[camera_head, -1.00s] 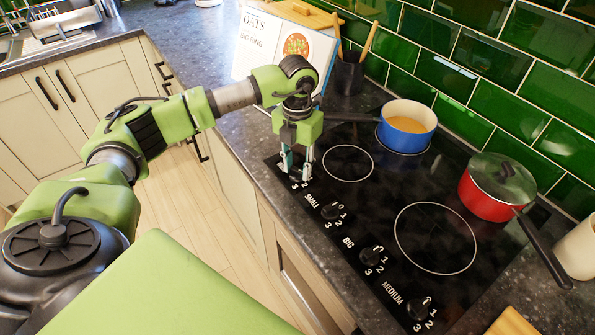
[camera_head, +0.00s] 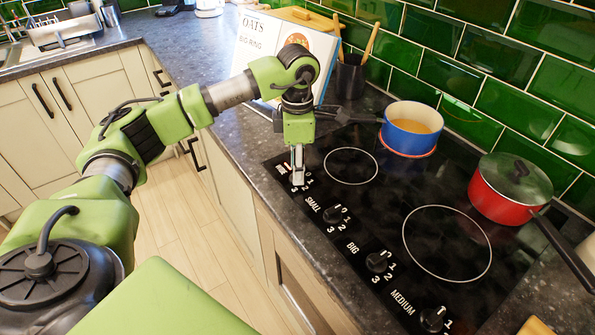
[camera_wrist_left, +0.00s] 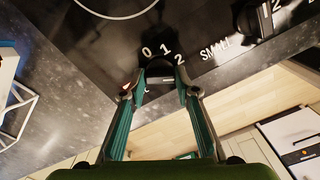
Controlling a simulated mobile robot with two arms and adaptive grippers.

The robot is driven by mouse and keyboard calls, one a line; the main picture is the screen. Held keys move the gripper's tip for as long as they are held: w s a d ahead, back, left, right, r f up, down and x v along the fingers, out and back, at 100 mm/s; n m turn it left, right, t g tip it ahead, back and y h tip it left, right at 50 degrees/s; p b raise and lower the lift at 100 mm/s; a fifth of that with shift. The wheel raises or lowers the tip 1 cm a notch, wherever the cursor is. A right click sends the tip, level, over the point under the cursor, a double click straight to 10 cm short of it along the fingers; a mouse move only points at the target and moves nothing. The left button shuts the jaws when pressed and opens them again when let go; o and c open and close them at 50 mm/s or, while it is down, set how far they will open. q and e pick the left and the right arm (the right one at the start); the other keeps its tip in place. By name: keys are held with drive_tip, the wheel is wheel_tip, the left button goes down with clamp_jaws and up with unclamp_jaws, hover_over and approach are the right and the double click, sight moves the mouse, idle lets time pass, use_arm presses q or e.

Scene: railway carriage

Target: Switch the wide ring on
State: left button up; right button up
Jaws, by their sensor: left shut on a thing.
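The black hob (camera_head: 395,200) has a row of knobs along its front edge. My left gripper (camera_head: 297,180) points down and is shut on the leftmost knob; the label beside it is too covered to read. In the left wrist view, the fingertips (camera_wrist_left: 162,88) grip this dark knob (camera_wrist_left: 160,72), with 0, 1 and 2 printed around it. The ring (camera_head: 408,152) under the blue pot glows orange-red. The small knob (camera_head: 336,214), big knob (camera_head: 378,262) and medium knob (camera_head: 433,318) stand free. My right gripper is out of view.
The blue pot (camera_head: 411,128) stands at the back left of the hob, its handle pointing left behind my gripper. A lidded red pot (camera_head: 508,190) stands at the back right, its handle reaching forward.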

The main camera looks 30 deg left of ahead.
use_arm(q)
drive_tip(key=shift+m+b, duration=0.55)
drive_tip(key=shift+m, duration=1.05)
drive_tip(key=shift+c, duration=0.2)
drive_tip(key=o, duration=1.1)
wheel_tip(320, 180, up, 12)
